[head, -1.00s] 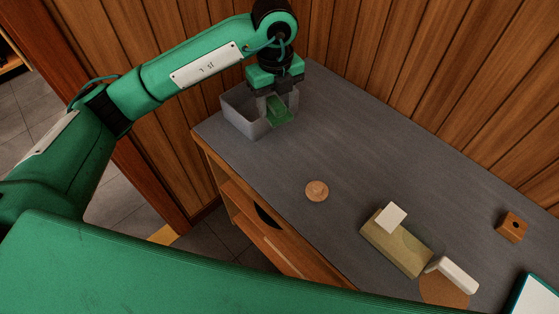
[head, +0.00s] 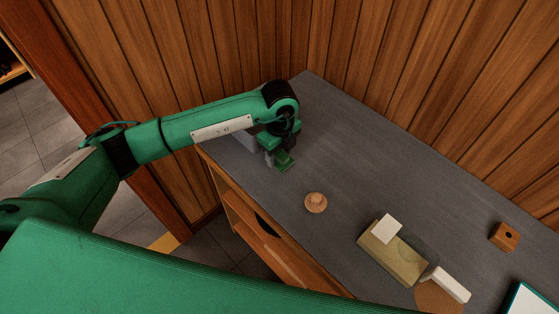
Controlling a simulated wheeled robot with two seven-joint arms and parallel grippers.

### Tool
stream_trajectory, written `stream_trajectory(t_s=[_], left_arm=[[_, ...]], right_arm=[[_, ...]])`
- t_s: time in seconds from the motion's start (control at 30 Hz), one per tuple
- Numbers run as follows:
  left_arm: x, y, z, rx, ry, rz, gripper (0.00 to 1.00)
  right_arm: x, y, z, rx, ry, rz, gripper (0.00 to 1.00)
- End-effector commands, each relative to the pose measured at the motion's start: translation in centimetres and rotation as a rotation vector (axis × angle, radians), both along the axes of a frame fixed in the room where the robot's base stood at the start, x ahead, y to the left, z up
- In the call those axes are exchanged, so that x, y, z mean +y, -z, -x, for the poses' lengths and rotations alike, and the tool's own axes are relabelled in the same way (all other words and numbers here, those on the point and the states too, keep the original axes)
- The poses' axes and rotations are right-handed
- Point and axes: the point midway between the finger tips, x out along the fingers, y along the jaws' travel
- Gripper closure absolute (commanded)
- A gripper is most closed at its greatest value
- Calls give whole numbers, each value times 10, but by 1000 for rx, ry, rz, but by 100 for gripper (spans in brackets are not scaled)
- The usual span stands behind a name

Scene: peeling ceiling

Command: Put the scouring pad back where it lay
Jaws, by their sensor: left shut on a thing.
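The scouring pad (head: 285,162) is a small green slab. My left gripper (head: 281,158) is shut on it and holds it near the back left part of the grey table. The pad is just to the right of a grey open bin (head: 243,140), which my left arm mostly hides. I cannot tell whether the pad touches the table top. My right gripper is not in view.
A round wooden piece with a knob (head: 316,203) lies in front of the pad on the table (head: 370,165). An olive box (head: 391,255) with a white block (head: 388,229) on it, a white piece (head: 451,285) on a brown disc (head: 432,297), and a wooden cube (head: 504,237) stand to the right.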

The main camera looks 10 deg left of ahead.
Motion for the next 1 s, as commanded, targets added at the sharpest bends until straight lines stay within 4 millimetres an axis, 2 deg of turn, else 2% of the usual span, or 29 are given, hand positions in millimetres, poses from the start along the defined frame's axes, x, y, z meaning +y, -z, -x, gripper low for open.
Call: stream_trajectory(t_s=[0.27,0.5,0.87,0.9,1.0], left_arm=[[0,23,0,1,0,0,100],[0,56,0,2,-1,0,100],[0,62,0,1,0,1,100],[0,62,0,1,0,1,46],[0,61,0,1,0,1,29]], right_arm=[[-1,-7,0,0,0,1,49],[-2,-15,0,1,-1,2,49],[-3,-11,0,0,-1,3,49],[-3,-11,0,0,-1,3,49],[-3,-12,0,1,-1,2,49]])
